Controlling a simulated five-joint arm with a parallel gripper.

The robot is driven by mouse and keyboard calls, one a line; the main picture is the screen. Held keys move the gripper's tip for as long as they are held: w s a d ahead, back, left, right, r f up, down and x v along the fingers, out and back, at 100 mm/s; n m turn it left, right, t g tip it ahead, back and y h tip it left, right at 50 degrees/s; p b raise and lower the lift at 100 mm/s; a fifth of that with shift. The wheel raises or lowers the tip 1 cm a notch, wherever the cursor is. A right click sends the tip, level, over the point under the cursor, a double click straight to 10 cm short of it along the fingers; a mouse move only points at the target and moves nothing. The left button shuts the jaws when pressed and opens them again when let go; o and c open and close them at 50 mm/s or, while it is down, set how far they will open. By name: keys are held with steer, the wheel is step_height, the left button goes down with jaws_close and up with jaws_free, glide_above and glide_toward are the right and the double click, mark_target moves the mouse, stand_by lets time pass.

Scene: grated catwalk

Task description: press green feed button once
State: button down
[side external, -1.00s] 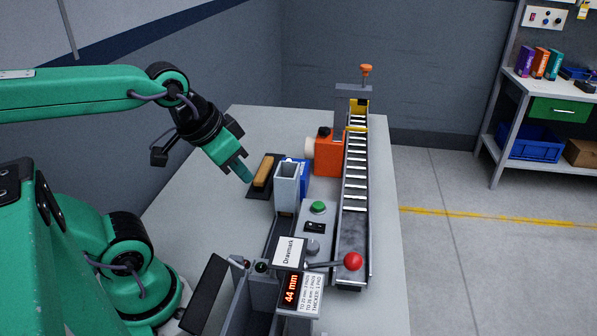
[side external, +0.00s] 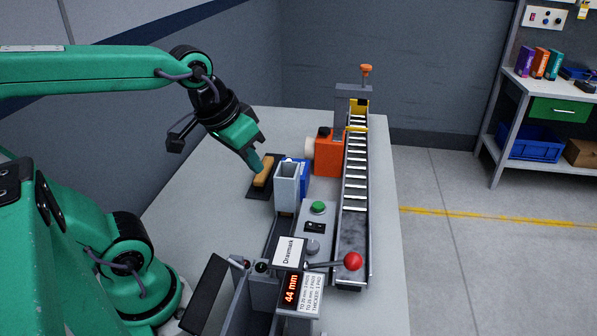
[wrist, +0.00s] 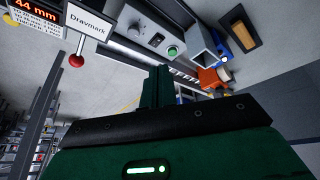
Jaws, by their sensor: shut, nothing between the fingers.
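The green feed button (side external: 318,207) sits on a grey control panel (side external: 322,238), beside the roller conveyor. It also shows in the wrist view (wrist: 172,51), above and beyond my fingers. My gripper (side external: 256,170) is shut and empty. In the side view its tip is up and left of the button, near the yellow-brown block, and apart from the button. In the wrist view my shut fingers (wrist: 157,88) point up the picture. I cannot tell whether the tip touches the block.
A yellow-brown block (side external: 264,172) lies on a dark pad. A grey upright chute (side external: 287,188) stands between my gripper and the button, with a blue part (side external: 302,170) behind. A red-knobbed lever (side external: 352,261) and a 44 mm display (side external: 291,289) are in front. The left tabletop is clear.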

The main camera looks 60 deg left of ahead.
steer(key=w+a+n+g, duration=0.1)
steer(key=w+n+g, duration=0.15)
steer(key=w, duration=0.55)
steer(key=n+g, duration=0.2)
steer(key=n, duration=0.3)
glide_above(318, 205)
steer(key=shift+f, duration=2.5)
step_height(318, 205, down, 14)
steer(key=shift+f, duration=0.1)
